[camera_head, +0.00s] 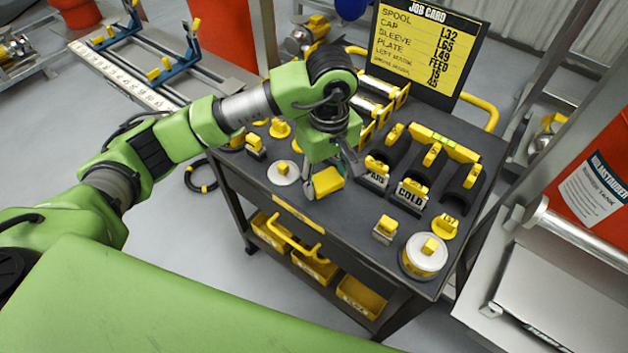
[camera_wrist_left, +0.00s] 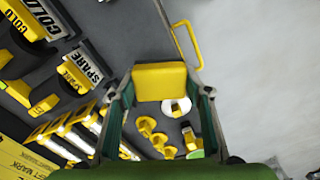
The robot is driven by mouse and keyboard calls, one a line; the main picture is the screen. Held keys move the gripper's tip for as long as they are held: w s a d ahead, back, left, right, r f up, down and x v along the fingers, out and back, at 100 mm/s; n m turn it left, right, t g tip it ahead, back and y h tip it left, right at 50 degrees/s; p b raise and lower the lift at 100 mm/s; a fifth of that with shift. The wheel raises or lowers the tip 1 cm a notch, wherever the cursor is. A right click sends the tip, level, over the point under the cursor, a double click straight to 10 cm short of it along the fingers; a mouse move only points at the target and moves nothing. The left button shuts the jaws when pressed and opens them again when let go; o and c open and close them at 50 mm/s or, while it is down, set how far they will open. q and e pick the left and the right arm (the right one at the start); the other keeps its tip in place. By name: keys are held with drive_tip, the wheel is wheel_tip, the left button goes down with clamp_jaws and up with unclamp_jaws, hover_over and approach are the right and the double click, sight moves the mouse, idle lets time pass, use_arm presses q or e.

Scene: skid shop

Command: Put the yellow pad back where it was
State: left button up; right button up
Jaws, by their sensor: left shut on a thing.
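The yellow pad (camera_head: 327,181) is a small block held between the fingers of my left gripper (camera_head: 322,184), above the front part of the dark cart top (camera_head: 325,218). In the left wrist view the pad (camera_wrist_left: 160,82) sits between the two fingertips (camera_wrist_left: 160,90), its broad face toward the camera. My left gripper is shut on it. Below and beyond it is a white disc with a yellow knob (camera_head: 283,172), which also shows in the left wrist view (camera_wrist_left: 178,108). My right gripper is not in view.
The blocks marked SPARE (camera_head: 373,175) and COLD (camera_head: 410,196) stand right of the gripper. A round white-topped part (camera_head: 424,256) is at the front right corner. A yellow handle (camera_head: 290,236) runs along the front edge. The job card (camera_head: 428,45) stands at the back.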

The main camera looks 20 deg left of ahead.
sight(316, 178)
use_arm(q)
drive_tip(key=w+a+f, duration=0.2)
drive_tip(key=f, duration=0.1)
drive_tip(key=w+a+f+p, duration=0.1)
drive_tip(key=f, duration=0.1)
drive_tip(key=shift+w+a+f, duration=0.1)
drive_tip(key=shift+w+f, duration=0.1)
drive_tip(key=shift+w, duration=0.15)
drive_tip(key=f, duration=0.1)
drive_tip(key=f+p, duration=0.2)
drive_tip(key=shift+w+a+f, duration=0.25)
drive_tip(key=shift+f, duration=0.35)
drive_tip(key=o, duration=0.7)
drive_tip(key=shift+b, duration=0.3)
drive_tip(key=shift+c, duration=0.2)
drive_tip(key=o, duration=0.4)
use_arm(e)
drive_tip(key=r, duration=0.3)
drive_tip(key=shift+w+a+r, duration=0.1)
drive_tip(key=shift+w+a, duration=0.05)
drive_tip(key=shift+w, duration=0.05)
